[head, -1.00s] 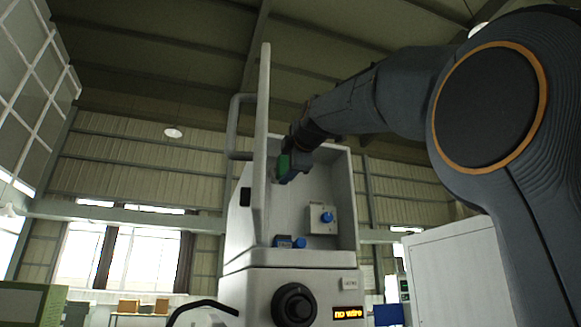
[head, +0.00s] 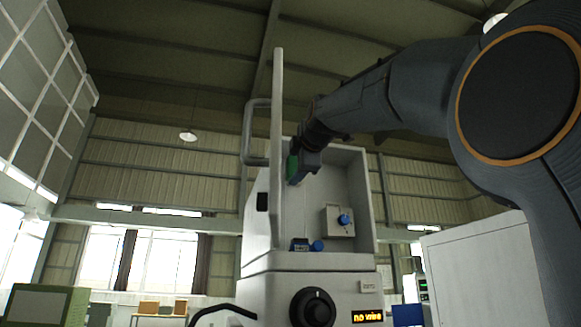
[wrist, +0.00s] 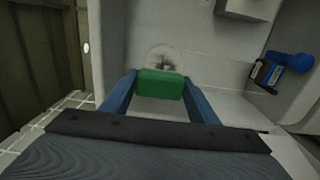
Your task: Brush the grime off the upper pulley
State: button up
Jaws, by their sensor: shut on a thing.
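My gripper (wrist: 160,100) is shut on a green block (wrist: 160,84), likely the brush handle; no bristles show. In the wrist view, a pale round disc (wrist: 152,56) with a dark smudge lies just beyond the green block on the machine's back wall. It looks like the upper pulley with grime on it. The block covers its lower part, and I cannot tell whether they touch. In the head view, the green block (head: 293,167) is in the upper part of the machine's open cabinet (head: 366,200); the pulley is hidden there.
The open door (head: 277,150) stands edge-on left of my gripper. A grey box with a blue knob (head: 344,219) sits lower right in the cabinet. A blue-knobbed fitting (head: 302,244) lies at the cabinet floor; it also shows in the wrist view (wrist: 268,72). A display (head: 368,316) reads "no wire".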

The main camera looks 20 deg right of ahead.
jog(key=shift+d+b, duration=0.65)
jog(key=shift+d, duration=1.8)
jog(key=shift+a, duration=3.15)
jog(key=shift+s+b, duration=1.05)
jog(key=shift+s, duration=2)
jog(key=shift+s, duration=0.1)
